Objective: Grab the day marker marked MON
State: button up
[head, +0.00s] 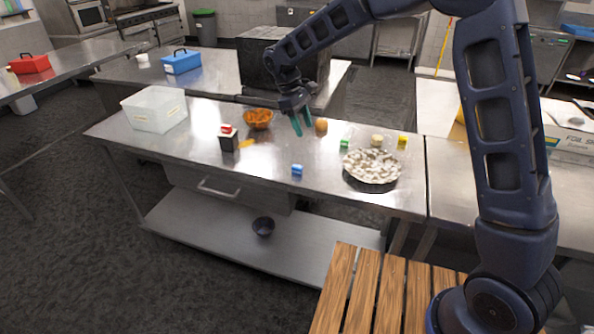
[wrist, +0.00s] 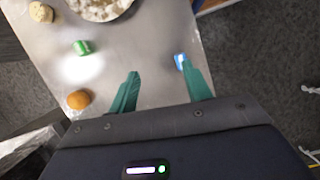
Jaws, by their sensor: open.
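Three small blocks that may be day markers lie on the steel table: a blue one (head: 297,170), a green one (head: 344,144) and a yellow one (head: 402,140). Their lettering is too small to read, so I cannot tell which is MON. My gripper (head: 302,126) hangs above the table, open and empty, its fingers pointing down. In the wrist view, my gripper (wrist: 160,70) has the blue block (wrist: 180,61) partly hidden behind its right fingertip, and the green block (wrist: 83,47) lies to its left. The yellow block does not show there.
The steel table (head: 190,152) also bears a plate of pale pieces (head: 371,181), an orange bun (head: 321,124), a beige round item (head: 377,140), a bowl of orange food (head: 258,118), a dark box-shaped item (head: 229,143) and a clear bin (head: 155,110). Its front middle is mostly clear.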

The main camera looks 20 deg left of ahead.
jog(key=n, duration=0.1)
send_near(297, 166)
jog(key=shift+h, duration=0.4)
jog(key=shift+a+x, duration=0.15)
jog(key=shift+x, duration=2.05)
jog(key=shift+a+x, duration=0.2)
jog(key=shift+x, duration=2)
jog(key=shift+f, duration=0.15)
jog(key=c, duration=1.1)
jog(key=shift+o, duration=0.2)
